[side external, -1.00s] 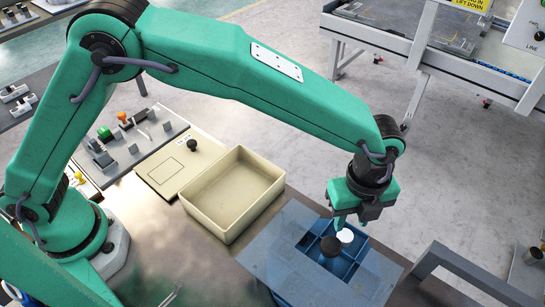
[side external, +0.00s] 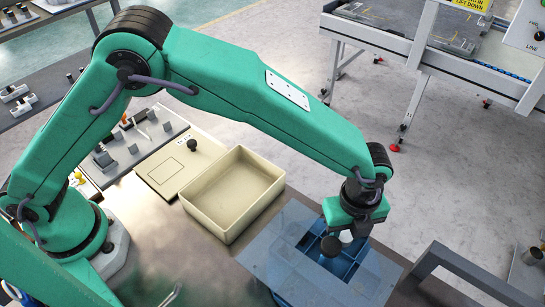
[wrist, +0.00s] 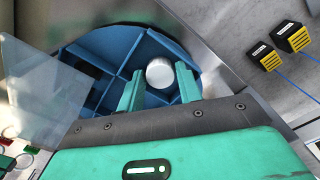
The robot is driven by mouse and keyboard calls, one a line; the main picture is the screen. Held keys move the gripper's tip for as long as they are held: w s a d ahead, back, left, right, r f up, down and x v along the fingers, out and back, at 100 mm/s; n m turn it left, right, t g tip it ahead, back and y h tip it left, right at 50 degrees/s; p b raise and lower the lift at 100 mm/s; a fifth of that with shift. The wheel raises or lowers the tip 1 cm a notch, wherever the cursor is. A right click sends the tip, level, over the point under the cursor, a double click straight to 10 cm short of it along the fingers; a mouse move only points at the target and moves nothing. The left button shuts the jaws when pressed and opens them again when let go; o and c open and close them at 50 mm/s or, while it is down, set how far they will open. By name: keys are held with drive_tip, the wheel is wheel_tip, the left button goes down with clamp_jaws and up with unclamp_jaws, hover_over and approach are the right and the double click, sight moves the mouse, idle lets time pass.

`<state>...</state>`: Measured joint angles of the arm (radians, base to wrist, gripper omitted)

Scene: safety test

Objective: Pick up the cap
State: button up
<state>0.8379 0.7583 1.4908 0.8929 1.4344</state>
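The white round cap (side external: 346,236) sits in a blue tray (side external: 347,271) divided into compartments. In the wrist view the cap (wrist: 160,73) shows as a pale disc in one compartment of the blue tray (wrist: 110,97). My gripper (side external: 341,229) is low over the tray, right at the cap in the side view. In the wrist view my gripper (wrist: 158,84) is open, with one green finger on each side of the cap and a gap between them. The cap lies level with or just beyond the fingertips; exact depth is unclear. My gripper partly hides the cap in the side view.
An open beige box (side external: 205,213) stands left of the tray. A grey rail (side external: 470,268) is at the right.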

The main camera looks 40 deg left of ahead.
sight(345, 235)
drive_tip(key=c, duration=0.6)
drive_tip(key=shift+r, duration=0.1)
drive_tip(key=shift+r, duration=4.95)
